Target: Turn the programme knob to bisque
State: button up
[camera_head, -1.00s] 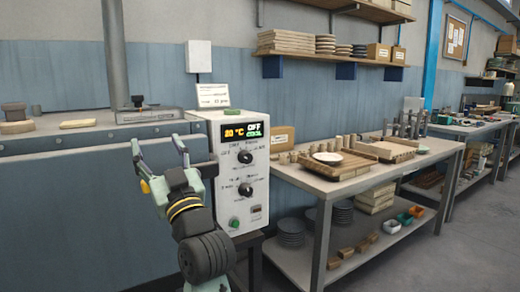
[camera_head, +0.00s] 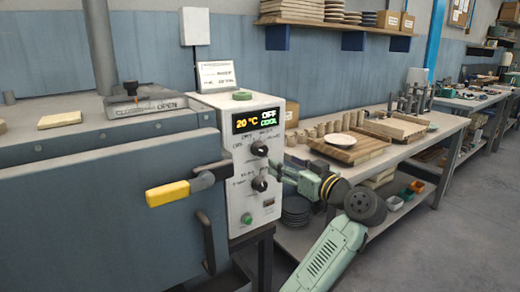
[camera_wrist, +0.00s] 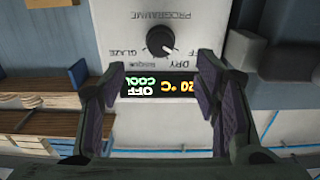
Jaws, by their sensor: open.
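The control box (camera_head: 240,110) has a display (camera_head: 257,120) reading 20 °C, OFF and COOL. Below it is the upper black knob (camera_head: 259,148), which the wrist view shows as the programme knob (camera_wrist: 160,41), with the picture upside down. Labels around it include Dry, Bisque and Glaze; its white pointer mark points toward the partly hidden off label. My gripper (camera_head: 279,169) is open and empty, just right of the box face in the head view. In the wrist view its spread fingers (camera_wrist: 160,72) frame the display, with the knob beyond the fingertips, untouched.
A lower black knob (camera_head: 260,184) and a green button (camera_head: 246,218) are on the same face. A yellow-gripped handle (camera_head: 168,193) projects at left. A workbench (camera_head: 410,150) with wooden blocks and a plate stands at right.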

aim_at(263, 152)
jog(key=p+x, duration=0.2)
jog(key=x, duration=0.6)
jog(key=shift+w+a+r+p, duration=0.15)
jog(key=shift+a+r+p, duration=0.1)
jog(key=shift+p, duration=0.1)
jog(key=shift+w+a+f, duration=0.2)
jog(key=shift+w+a, duration=0.15)
jog(key=shift+w, duration=0.25)
jog(key=shift+c, duration=0.3)
jog(key=c, duration=1.1)
